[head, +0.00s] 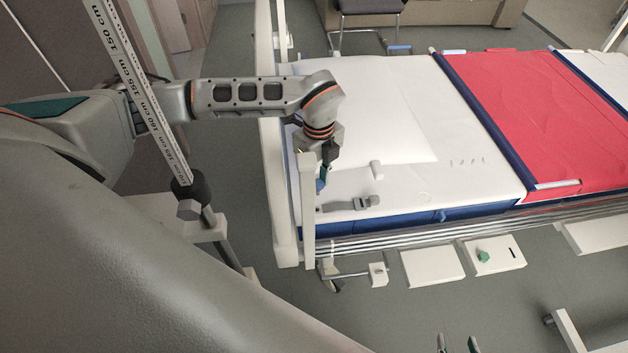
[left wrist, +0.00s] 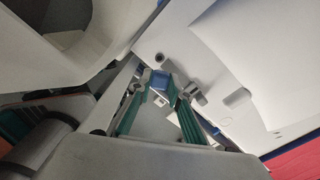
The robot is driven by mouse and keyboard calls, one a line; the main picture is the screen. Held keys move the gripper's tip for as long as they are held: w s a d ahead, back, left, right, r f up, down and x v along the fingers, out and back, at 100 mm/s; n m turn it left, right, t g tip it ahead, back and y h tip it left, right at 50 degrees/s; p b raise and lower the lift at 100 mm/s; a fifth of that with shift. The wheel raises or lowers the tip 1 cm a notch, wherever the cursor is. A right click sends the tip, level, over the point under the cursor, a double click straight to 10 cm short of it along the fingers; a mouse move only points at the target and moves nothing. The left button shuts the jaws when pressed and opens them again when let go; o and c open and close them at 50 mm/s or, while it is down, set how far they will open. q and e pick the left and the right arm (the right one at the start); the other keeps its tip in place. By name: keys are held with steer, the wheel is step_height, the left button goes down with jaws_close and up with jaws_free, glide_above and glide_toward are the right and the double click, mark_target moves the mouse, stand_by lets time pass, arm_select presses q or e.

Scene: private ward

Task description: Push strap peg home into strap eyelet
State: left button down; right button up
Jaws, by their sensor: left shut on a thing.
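My left gripper (head: 322,178) hangs over the head end of the bed, partly hidden behind a pale upright post. In the left wrist view its green-lined fingers (left wrist: 160,88) are shut on a small blue block (left wrist: 157,78), which appears to be the strap peg. The blue piece also shows low at the fingers in the head view (head: 320,185). A grey strap fitting (head: 367,202) lies on the bed's near edge, right of the gripper; it shows beside the right finger (left wrist: 193,93). I cannot make out the eyelet hole. Two separated fingertips of my right gripper (head: 457,344) show at the bottom edge.
A small white cylinder (head: 376,169) stands on the white sheet (head: 420,180) near the fitting. The pale post (head: 308,215) stands close before my left gripper. Metal rails run along the bed's near side. A red cover (head: 555,120) lies farther right.

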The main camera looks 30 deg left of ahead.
mark_target(317, 210)
arm_select(q)
steer(key=shift+f, duration=0.4)
steer(key=shift+r+p, duration=0.15)
steer(key=shift+p, duration=0.25)
step_height(317, 210, down, 2)
steer(key=shift+f+b, duration=0.1)
steer(key=shift+b, duration=0.45)
step_height(317, 210, down, 2)
steer(key=shift+f+b, duration=0.1)
steer(key=shift+b, duration=0.3)
steer(key=shift+f, duration=0.75)
